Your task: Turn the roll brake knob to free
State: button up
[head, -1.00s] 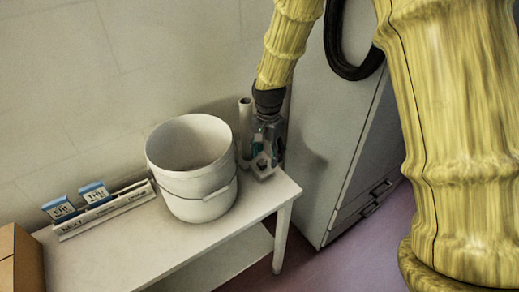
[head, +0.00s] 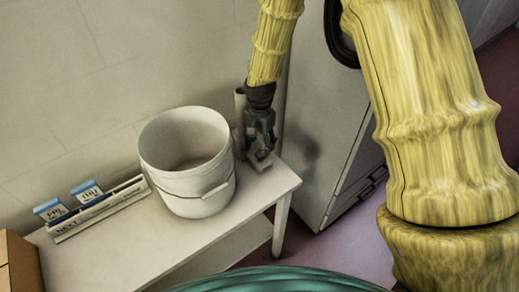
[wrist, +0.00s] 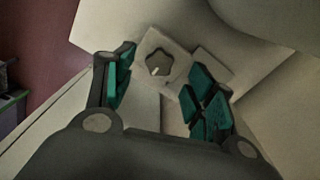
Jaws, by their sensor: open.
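The roll brake knob (wrist: 159,64) is a small dark-grey lobed knob with a pale mark at its lower edge. It sits on a square light plate (wrist: 150,45) and shows between my fingers in the wrist view. My gripper (wrist: 160,82) is open, with one teal-padded finger to each side of the knob. No contact with the knob can be made out. In the head view my gripper (head: 260,148) points down over the pale fixture (head: 262,163) at the table's right end. The gripper hides the knob there.
A white bucket (head: 188,165) stands on the white table (head: 130,250), just left of my gripper. A rack (head: 100,208) with blue-topped cards lies further left, near a cardboard box (head: 20,265). A pale tube stands behind the gripper. A grey cabinet (head: 320,130) stands to the right.

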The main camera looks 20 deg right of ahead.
aim_at(260, 154)
jog(key=shift+f+p, duration=0.4)
jog(key=shift+f, duration=1.75)
jog(key=c, duration=1)
